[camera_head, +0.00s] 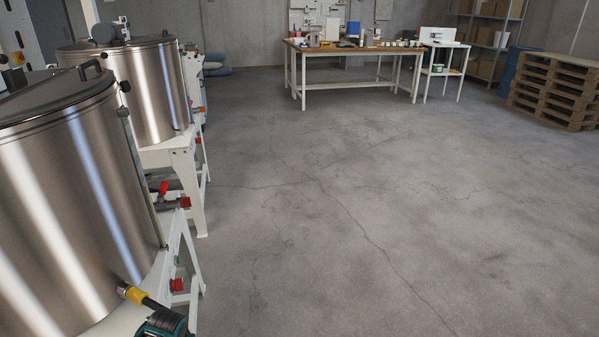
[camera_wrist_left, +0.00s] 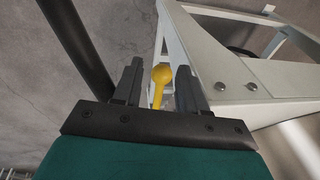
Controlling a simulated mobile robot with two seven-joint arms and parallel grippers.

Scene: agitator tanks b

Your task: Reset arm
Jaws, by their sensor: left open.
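My left gripper (camera_head: 147,300) shows at the bottom left of the head view, beside the near steel tank (camera_head: 75,200). Its teal body and dark finger point at a yellow handle (camera_head: 133,294) low on that tank. In the left wrist view my left gripper (camera_wrist_left: 159,75) is open, with the yellow handle (camera_wrist_left: 160,76) appearing between its two dark fingers. Gaps show on both sides of the handle, so the fingers are not closed on it. My right gripper is not in view.
The white tank frame (camera_wrist_left: 215,75) is close to the left gripper. A second steel tank (camera_head: 130,90) stands behind. The concrete floor (camera_head: 350,220) to the right is clear. A workbench (camera_head: 350,52) stands at the back, and wooden pallets (camera_head: 555,92) at the right.

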